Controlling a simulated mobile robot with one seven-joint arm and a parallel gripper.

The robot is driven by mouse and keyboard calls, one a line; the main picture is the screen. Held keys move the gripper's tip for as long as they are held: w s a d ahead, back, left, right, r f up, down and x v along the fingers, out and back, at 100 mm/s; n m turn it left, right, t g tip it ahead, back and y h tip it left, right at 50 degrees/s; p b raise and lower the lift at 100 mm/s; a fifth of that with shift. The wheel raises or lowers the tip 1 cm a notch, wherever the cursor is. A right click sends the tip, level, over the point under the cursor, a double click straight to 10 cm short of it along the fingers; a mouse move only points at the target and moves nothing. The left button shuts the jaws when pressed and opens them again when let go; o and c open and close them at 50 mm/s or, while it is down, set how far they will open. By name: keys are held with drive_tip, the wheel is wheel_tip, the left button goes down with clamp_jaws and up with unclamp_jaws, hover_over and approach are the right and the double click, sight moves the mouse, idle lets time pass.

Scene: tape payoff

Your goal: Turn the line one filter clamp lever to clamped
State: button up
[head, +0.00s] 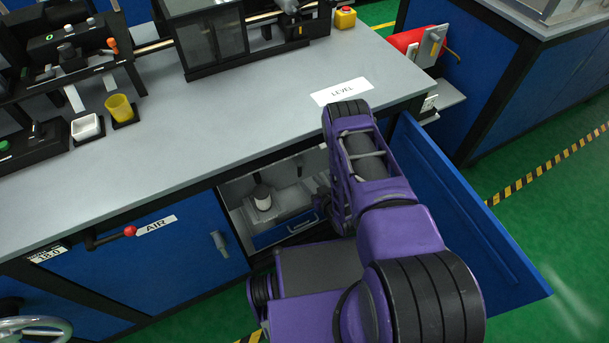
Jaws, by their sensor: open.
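The open cabinet under the bench holds a white cylinder with a dark top (262,198), standing on a grey block; it may be a filter, but I read no line label on it. I cannot make out the filter clamp lever or its position.
The blue cabinet door (462,216) stands open to the right of my arm. A red-knobbed lever (130,231) sits beside the AIR label on the left front panel. The bench top (235,125) carries machinery, a yellow cup (119,107) and a LEVEL label (342,91). Green floor is free at right.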

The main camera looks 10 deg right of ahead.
drive_tip(key=v, duration=0.5)
idle(0.4)
